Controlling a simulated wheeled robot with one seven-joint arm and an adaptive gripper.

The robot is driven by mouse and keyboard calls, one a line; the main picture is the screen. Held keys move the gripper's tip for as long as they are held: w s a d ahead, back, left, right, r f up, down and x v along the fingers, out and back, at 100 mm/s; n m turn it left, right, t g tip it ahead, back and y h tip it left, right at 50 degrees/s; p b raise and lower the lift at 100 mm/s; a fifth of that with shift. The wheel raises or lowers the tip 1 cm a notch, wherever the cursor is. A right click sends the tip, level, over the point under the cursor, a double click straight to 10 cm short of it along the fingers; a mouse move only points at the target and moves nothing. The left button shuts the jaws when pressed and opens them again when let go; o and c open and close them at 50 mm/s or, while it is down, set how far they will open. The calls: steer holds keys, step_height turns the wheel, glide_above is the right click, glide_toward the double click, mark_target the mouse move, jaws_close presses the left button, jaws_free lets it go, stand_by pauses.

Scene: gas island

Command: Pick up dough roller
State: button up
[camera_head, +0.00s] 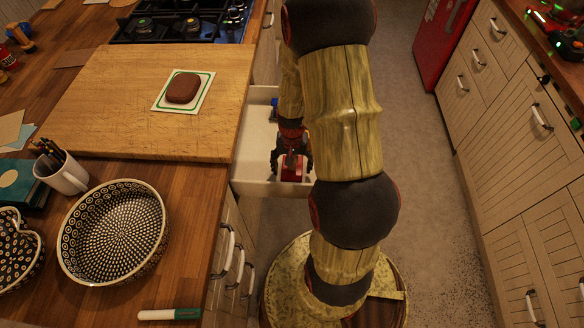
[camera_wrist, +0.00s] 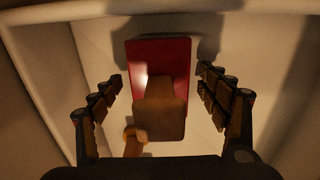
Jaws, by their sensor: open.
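The open drawer (camera_head: 255,150) below the counter holds a red, flat-faced thing (camera_head: 292,173), which also shows in the wrist view (camera_wrist: 180,60). In the wrist view a brown wooden piece (camera_wrist: 160,108), seemingly the dough roller, lies in front of the red thing. A thin wooden handle with an orange ring (camera_wrist: 131,140) shows at its lower left and seems part of it. My gripper (camera_head: 291,165) reaches down into the drawer. In the wrist view its open fingers (camera_wrist: 160,88) stand left and right of the wooden piece, with gaps on both sides.
Pale drawer walls (camera_wrist: 35,75) rise close around my fingers. A blue thing (camera_head: 274,110) lies farther back in the drawer. The counter carries a cutting board (camera_head: 110,110), a patterned bowl (camera_head: 113,232) and a mug (camera_head: 62,175). The floor at right is clear.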

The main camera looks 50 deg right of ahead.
steer(key=shift+r, duration=0.1)
steer(key=c, duration=1.4)
